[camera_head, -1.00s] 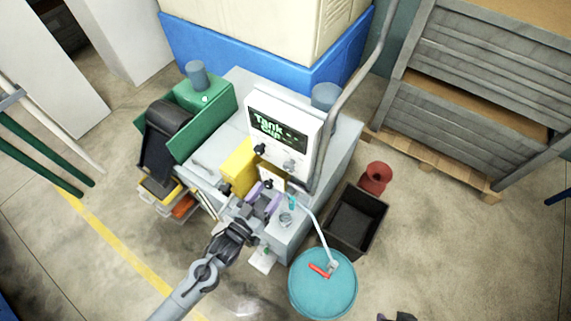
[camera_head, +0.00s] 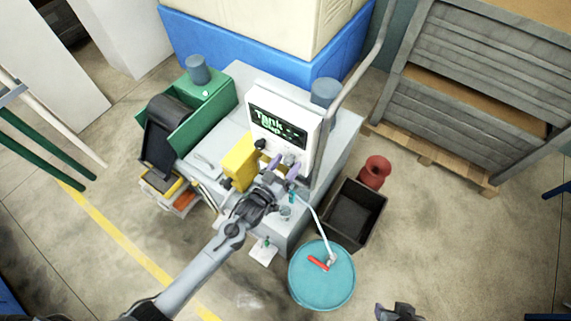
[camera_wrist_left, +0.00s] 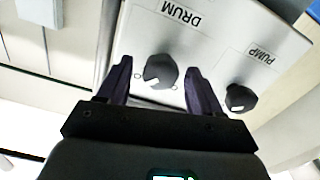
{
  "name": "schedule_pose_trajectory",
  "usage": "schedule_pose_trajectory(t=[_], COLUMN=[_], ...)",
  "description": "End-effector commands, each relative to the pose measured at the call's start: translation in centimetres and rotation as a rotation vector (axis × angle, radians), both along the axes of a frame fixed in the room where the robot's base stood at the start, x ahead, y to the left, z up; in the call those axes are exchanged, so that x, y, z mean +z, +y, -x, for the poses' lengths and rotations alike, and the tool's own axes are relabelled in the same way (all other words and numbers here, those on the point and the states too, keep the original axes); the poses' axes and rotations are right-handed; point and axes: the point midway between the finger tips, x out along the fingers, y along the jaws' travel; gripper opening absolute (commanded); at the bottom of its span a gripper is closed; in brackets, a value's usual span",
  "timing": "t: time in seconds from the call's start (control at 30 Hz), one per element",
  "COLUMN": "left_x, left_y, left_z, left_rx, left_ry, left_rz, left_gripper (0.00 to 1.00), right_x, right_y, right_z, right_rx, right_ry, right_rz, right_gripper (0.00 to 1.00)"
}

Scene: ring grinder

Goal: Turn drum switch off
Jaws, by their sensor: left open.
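The drum switch (camera_wrist_left: 160,71) is a black round knob on a white panel under the label DRUM, shown upside down in the left wrist view. Its white mark is at the lower left of the knob in that view. My left gripper (camera_head: 281,172) is open, its two purple-dark fingers on either side of the drum switch, with gaps to it. I cannot tell how deep the fingertips reach. In the head view the fingers partly cover the drum switch. My right gripper (camera_head: 397,312) shows only in part at the bottom edge, away from the machine.
The pump switch (camera_wrist_left: 240,97) is a similar black knob beside the right finger. A lit screen (camera_head: 278,127) sits above the switches, and a yellow box (camera_head: 239,163) stands left of them. A teal drum (camera_head: 322,282) and a black bin (camera_head: 354,215) stand at the right.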

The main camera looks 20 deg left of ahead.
Motion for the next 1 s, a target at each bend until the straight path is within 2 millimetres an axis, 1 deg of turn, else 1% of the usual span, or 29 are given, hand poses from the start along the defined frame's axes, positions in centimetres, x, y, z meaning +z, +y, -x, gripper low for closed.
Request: schedule_pose_trajectory(t=[0.13,0.17,0.5,0.77,1.0], left_x=[-0.01,-0.02,-0.01,0.0,-0.01], left_y=[0.0,0.0,0.03,0.03,0.05], left_z=[0.02,0.02,0.04,0.05,0.04], left_rx=[0.0,0.0,0.0,0.001,0.001], left_ry=[0.0,0.0,0.0,0.005,0.026], left_rz=[0.0,0.0,0.0,0.022,0.128], left_gripper=[0.65,0.62,0.1,0.09,0.09], right_x=[0.0,0.0,-0.01,0.04,0.25], right_y=[-0.02,-0.04,-0.24,-0.22,-0.1], right_z=[0.01,0.0,0.02,0.03,0.02], right_rx=[0.002,0.002,0.007,0.006,0.004], right_ry=[0.0,0.0,-0.001,0.0,-0.001], right_rz=[0.002,0.002,0.011,0.009,0.004], right_gripper=[0.43,0.43,0.43,0.43,0.43])
